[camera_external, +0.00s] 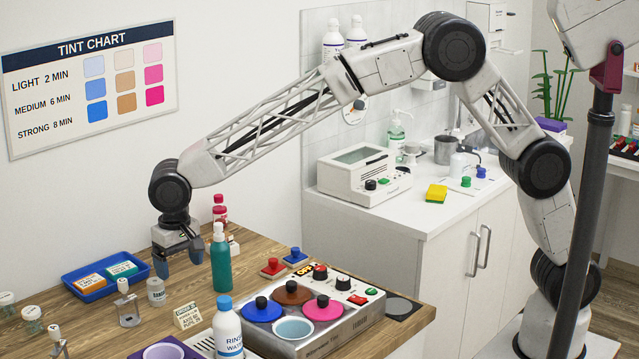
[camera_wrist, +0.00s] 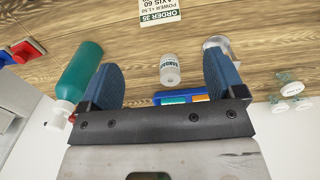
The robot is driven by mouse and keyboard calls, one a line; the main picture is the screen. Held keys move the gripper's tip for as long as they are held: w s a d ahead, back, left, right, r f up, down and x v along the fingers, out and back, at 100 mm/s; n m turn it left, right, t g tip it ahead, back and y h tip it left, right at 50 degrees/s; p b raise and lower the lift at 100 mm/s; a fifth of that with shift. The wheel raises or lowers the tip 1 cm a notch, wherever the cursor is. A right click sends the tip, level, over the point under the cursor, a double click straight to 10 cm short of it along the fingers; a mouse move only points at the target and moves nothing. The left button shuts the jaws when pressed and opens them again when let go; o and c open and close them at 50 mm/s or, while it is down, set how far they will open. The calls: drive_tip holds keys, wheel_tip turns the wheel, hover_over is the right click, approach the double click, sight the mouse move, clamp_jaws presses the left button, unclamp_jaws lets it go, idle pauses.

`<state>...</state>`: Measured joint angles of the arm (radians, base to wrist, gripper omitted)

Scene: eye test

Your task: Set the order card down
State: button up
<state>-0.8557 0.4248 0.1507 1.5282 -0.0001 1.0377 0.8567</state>
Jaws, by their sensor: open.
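The order card (camera_external: 187,315) is a small cream card with dark print. It stands on the wooden counter in the external view, front left, left of the white rinse bottle. In the wrist view the card (camera_wrist: 160,13) shows at the top edge, cut off, beyond my fingertips. My gripper (camera_external: 180,262) hangs above the counter, behind the card and a little higher, with its blue fingers apart. In the wrist view my gripper (camera_wrist: 162,62) is open with nothing held. A small white labelled jar (camera_wrist: 169,70) shows between the fingers, seemingly below them.
A teal bottle (camera_external: 221,262) stands close to my gripper's right. A blue tray (camera_external: 120,285) with small boxes lies left. The white rinse bottle (camera_external: 227,328) and a warmer with coloured lidded pots (camera_external: 292,293) stand right of the card. Small jars and dispensers crowd the front left.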

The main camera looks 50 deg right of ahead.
idle(0.6)
drive_tip(key=w+d+r, duration=0.1)
drive_tip(key=d+r, duration=0.4)
drive_tip(key=d, duration=0.6)
drive_tip(key=w+d+r, duration=0.1)
drive_tip(key=d+r, duration=0.3)
drive_tip(key=d, duration=0.7)
drive_tip(key=s+d+r+t, duration=0.1)
drive_tip(key=s+d+r, duration=0.2)
drive_tip(key=d, duration=0.7)
drive_tip(key=s+d+r, duration=0.3)
drive_tip(key=d, duration=0.8)
drive_tip(key=s+d+t, duration=0.1)
drive_tip(key=s+d, duration=0.4)
drive_tip(key=d, duration=0.3)
drive_tip(key=s+d, duration=0.6)
drive_tip(key=d, duration=0.2)
drive_tip(key=s+d+f, duration=0.2)
drive_tip(key=s+d, duration=0.3)
drive_tip(key=s, duration=0.3)
drive_tip(key=s+d+f, duration=0.2)
drive_tip(key=s+d, duration=0.4)
drive_tip(key=s, duration=0.2)
drive_tip(key=shift+s+d+f+t, duration=0.2)
drive_tip(key=shift+f+t, duration=0.1)
drive_tip(key=shift+f, duration=0.1)
